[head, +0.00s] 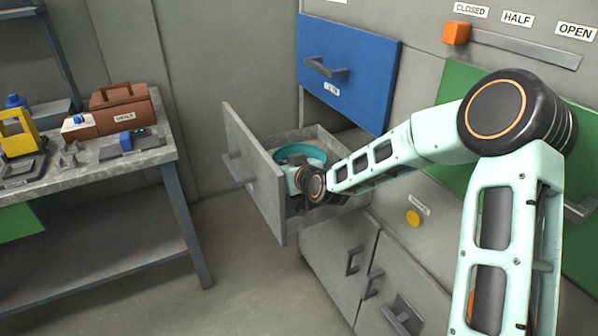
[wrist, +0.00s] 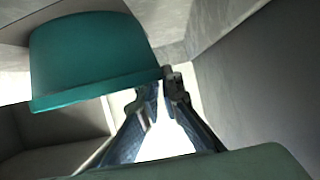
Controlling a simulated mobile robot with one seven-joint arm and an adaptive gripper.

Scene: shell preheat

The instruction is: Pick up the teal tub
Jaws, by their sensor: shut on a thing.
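The teal tub (head: 300,153) is in the open grey drawer (head: 262,180), with its round rim showing above my gripper in the head view. In the wrist view the tub (wrist: 90,55) fills the upper left, and its lower edge reaches the fingertips. My gripper (head: 308,190) is down inside the drawer, beside the tub's near side. In the wrist view its fingertips (wrist: 160,88) are close together at the tub's right edge, shut on it. The exact contact is partly hidden. I cannot tell whether the tub is clear of the drawer floor.
The drawer's walls stand close around my gripper. A blue drawer front (head: 345,70) is above it, and grey cabinet doors (head: 340,255) are below. A workbench (head: 100,165) with a brown toolbox (head: 122,110) stands at the left. Open floor (head: 245,290) lies between.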

